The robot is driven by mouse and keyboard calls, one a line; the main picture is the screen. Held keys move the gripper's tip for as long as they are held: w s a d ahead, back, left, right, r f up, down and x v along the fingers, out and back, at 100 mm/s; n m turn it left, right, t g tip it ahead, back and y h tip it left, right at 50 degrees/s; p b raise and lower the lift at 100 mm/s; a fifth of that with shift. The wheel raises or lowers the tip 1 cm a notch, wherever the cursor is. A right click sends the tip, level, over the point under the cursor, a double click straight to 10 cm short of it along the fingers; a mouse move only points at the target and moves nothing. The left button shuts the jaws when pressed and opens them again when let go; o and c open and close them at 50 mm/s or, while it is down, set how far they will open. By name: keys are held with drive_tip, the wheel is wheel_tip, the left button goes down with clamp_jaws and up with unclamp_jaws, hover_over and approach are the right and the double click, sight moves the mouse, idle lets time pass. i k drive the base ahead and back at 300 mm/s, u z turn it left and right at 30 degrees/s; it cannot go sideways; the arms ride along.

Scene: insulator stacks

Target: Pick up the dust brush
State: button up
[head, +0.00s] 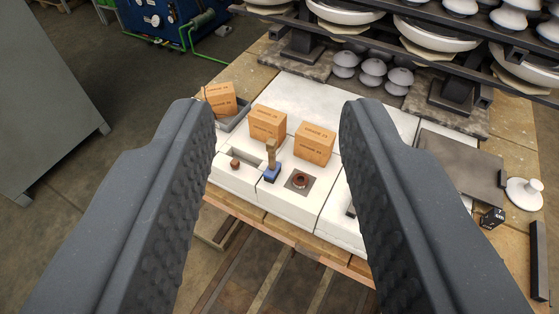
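The dust brush (271,162) appears to be the small upright item with a tan handle on top and a blue lower part. It stands on the white block surface, in front of two orange-brown boxes. It is small in view, so its bristles cannot be made out. My gripper (277,112) is open and empty, with its two dark, ridged fingers wide apart. The brush shows in the gap between the fingers, beyond them and apart from both.
Boxes (315,144) stand close behind the brush. A brown ring (300,180) on a dark square is right of it, and a small brown knob (235,164) left. Insulator stacks (435,30) fill the back right. A grey cabinet (45,95) stands at left.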

sight(274, 170)
drive_tip(key=i, duration=0.95)
drive_tip(key=u, duration=0.05)
